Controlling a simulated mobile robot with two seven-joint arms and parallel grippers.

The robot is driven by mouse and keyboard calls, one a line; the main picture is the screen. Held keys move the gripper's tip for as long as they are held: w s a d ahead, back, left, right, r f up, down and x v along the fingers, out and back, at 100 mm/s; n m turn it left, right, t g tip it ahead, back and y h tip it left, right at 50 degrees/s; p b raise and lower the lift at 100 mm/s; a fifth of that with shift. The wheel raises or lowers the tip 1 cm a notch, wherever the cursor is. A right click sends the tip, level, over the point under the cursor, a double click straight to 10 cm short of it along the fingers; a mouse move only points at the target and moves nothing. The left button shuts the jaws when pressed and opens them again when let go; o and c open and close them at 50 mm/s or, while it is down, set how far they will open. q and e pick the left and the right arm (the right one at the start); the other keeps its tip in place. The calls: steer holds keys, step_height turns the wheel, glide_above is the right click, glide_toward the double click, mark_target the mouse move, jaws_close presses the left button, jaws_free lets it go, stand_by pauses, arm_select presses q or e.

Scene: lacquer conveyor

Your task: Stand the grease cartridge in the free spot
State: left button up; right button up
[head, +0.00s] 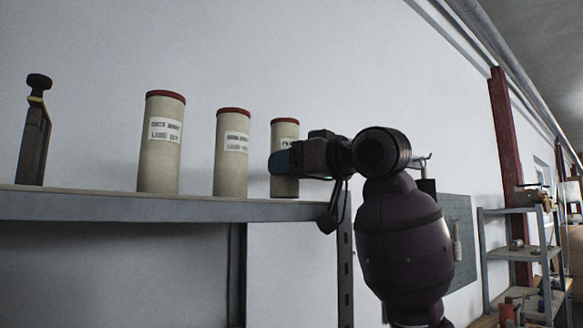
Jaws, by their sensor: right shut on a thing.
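Three beige grease cartridges with red tops and white labels are upright along the shelf (120,207) in the head view: a left one (158,160), a middle one (230,170) and a right one (285,131). My right gripper (282,162), with a blue fingertip showing, comes in from the right and is shut on the right cartridge at mid-height. The gripper hides part of that cartridge and its label. Its base is level with the shelf top; I cannot tell whether it touches. My left gripper is out of view.
A dark upright tool with a black knob (35,130) stands at the shelf's left end. A wide gap lies between it and the left cartridge. The shelf ends near its metal upright (345,270), just right of the held cartridge. Another shelf rack (483,262) stands farther right.

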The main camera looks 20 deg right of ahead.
steer(key=shift+s+f, duration=0.1)
steer(key=shift+f, duration=0.15)
steer(key=o, duration=0.7)
steer(key=shift+f, duration=0.2)
steer(key=shift+c, duration=0.2)
steer(key=o, duration=0.4)
steer(key=shift+o, duration=0.2)
steer(key=shift+r, duration=0.2)
arm_select(q)
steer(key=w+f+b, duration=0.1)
steer(key=b, duration=0.2)
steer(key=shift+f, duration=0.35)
arm_select(e)
steer(key=v, duration=1.2)
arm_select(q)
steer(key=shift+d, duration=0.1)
